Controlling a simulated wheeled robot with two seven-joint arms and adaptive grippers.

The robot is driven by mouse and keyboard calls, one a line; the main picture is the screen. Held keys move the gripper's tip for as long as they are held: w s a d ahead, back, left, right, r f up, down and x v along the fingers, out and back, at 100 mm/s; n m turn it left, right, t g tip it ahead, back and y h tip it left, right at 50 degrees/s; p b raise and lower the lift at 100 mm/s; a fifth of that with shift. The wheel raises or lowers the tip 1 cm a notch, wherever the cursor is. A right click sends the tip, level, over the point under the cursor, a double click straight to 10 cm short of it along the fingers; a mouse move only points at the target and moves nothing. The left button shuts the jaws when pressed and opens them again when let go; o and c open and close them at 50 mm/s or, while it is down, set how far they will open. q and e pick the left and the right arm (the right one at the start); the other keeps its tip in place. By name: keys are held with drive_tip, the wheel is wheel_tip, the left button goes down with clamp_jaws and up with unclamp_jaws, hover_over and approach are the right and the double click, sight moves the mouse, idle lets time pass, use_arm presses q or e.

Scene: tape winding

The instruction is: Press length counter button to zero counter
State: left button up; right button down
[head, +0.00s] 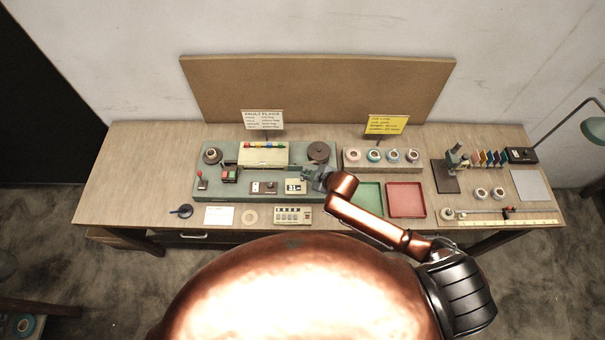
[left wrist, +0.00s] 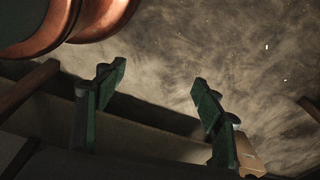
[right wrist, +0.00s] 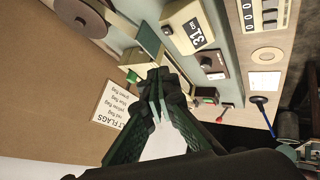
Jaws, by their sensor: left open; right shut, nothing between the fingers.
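A four-digit counter (head: 292,215) with small buttons lies at the table's front edge and shows zeros in the right wrist view (right wrist: 264,14). I cannot tell which one the task means. My right gripper (head: 309,173) is shut and empty, just behind and right of the "31" box. Its fingertips (right wrist: 157,76) look apart from the box. My left gripper (left wrist: 160,78) is open and empty, over the floor.
A cream box with coloured flags (head: 263,154) and a dark reel (head: 318,151) stand behind the gripper. A green tray (head: 370,197) and a red tray (head: 406,200) lie to the right. A red-knobbed lever (head: 201,179) stands at the left end of the base.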

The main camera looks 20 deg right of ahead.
use_arm(q)
drive_tip(key=s, duration=0.2)
drive_tip(key=s+p, duration=0.1)
drive_tip(key=s, duration=0.2)
drive_tip(key=shift+s+a+f, duration=0.2)
use_arm(e)
drive_tip(key=shift+n, duration=0.9)
drive_tip(key=w+r, duration=0.2)
drive_tip(key=r, duration=0.1)
drive_tip(key=shift+w+a, duration=0.2)
drive_tip(key=shift+w, duration=0.15)
drive_tip(key=b, duration=0.7)
hover_over(303, 181)
wheel_tip(303, 181, down, 8)
drive_tip(key=shift+d+r, duration=0.1)
drive_tip(key=shift+r, duration=0.15)
drive_tip(key=shift+f, duration=0.65)
use_arm(q)
wheel_tip(303, 181, down, 7)
drive_tip(key=shift+f, duration=0.15)
drive_tip(key=shift+s, duration=0.1)
use_arm(e)
drive_tip(key=shift+f, duration=0.1)
drive_tip(key=shift+f, duration=0.3)
